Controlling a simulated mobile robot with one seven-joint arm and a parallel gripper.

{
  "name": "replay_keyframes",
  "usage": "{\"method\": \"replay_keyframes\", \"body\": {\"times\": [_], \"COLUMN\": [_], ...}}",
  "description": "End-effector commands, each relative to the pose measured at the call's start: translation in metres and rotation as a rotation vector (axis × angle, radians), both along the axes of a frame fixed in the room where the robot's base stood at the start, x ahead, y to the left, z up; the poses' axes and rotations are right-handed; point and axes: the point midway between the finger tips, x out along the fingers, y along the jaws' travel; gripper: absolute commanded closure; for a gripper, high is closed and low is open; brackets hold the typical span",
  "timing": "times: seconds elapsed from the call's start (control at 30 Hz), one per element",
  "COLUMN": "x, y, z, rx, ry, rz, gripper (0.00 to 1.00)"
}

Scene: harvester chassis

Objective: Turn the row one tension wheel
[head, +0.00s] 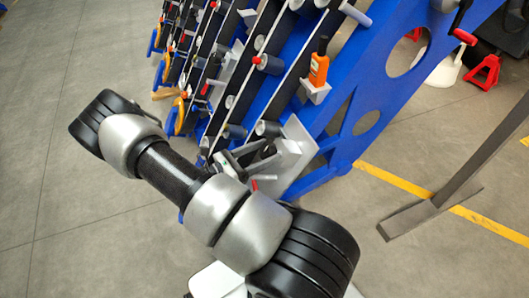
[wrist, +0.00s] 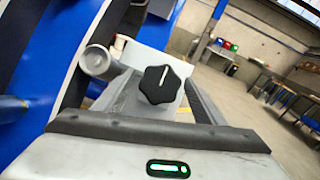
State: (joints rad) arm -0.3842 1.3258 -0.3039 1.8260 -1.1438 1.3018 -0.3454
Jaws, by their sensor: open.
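A black scalloped knob with a white pointer line, which looks like the tension wheel (wrist: 161,85), sits on a grey plate in the middle of the wrist view. Its pointer stands nearly upright, tilted slightly right. My gripper (wrist: 165,103) is open in front of it, with dark fingers apart to the left and right of the wheel. No contact with the wheel shows. In the head view my gripper (head: 250,156) is by the light bracket at the lower end of the blue frame. I cannot make out the wheel there; the gripper and bracket crowd that spot.
The blue chassis frame (head: 362,75) carries several belts and rollers. An orange bottle (head: 318,68) stands in a holder above the gripper. A grey roller end (wrist: 96,60) lies just left of the wheel. A grey post (head: 460,175) stands right; floor at left is clear.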

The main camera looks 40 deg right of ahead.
Motion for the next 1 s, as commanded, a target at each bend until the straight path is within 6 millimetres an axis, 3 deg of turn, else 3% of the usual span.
{"method": "replay_keyframes", "body": {"times": [0.27, 0.5, 1.0], "x": [-0.0002, -0.0001, -0.0014], "y": [-0.0012, -0.0009, -0.0007], "z": [0.0000, 0.0000, 0.0032], "rx": [0.000, 0.000, 0.030], "ry": [0.000, 0.000, 0.128], "rz": [0.000, 0.000, 0.075], "gripper": [0.38, 0.77, 0.77]}}
